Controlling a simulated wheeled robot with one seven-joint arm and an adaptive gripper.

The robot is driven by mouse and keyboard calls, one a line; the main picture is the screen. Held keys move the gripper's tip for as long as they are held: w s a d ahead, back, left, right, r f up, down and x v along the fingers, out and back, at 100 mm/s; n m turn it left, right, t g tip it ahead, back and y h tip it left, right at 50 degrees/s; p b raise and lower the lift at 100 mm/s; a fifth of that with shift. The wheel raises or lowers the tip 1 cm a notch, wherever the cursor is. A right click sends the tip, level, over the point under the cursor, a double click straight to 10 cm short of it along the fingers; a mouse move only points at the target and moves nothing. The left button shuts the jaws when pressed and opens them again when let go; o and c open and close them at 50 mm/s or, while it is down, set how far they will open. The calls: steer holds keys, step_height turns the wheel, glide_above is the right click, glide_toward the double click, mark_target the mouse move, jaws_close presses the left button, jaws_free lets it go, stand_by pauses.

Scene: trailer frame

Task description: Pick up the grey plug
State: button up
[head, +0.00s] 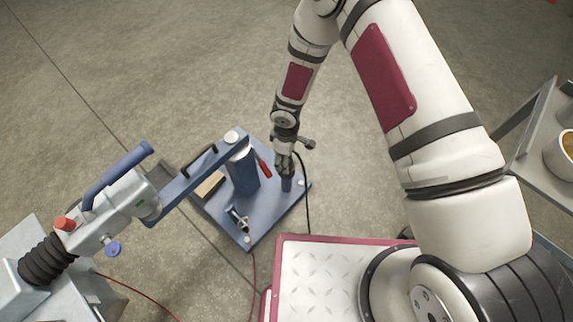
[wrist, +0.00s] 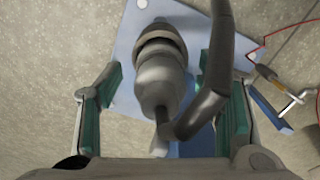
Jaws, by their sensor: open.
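The grey plug (wrist: 160,80) is a rounded, stepped body with a thick dark cable (wrist: 222,50) curving along its right side in the wrist view. My gripper (wrist: 162,66) is open, with a teal-padded finger on each side of the plug. The left finger is visibly apart from it; the cable runs between the plug and the right finger. In the head view my gripper (head: 285,168) points down over the right part of a blue platform (head: 270,222), above a short blue post (head: 287,185). The plug is mostly hidden by my gripper there.
A thick blue column (head: 243,175) with a blue arm (head: 190,185) stands left of my gripper. A red-handled item (head: 264,168), a tan block (head: 210,184) and a small dark fitting (head: 238,218) are on the platform. The black cable hangs toward the floor.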

jaws_close()
stand_by(0.3)
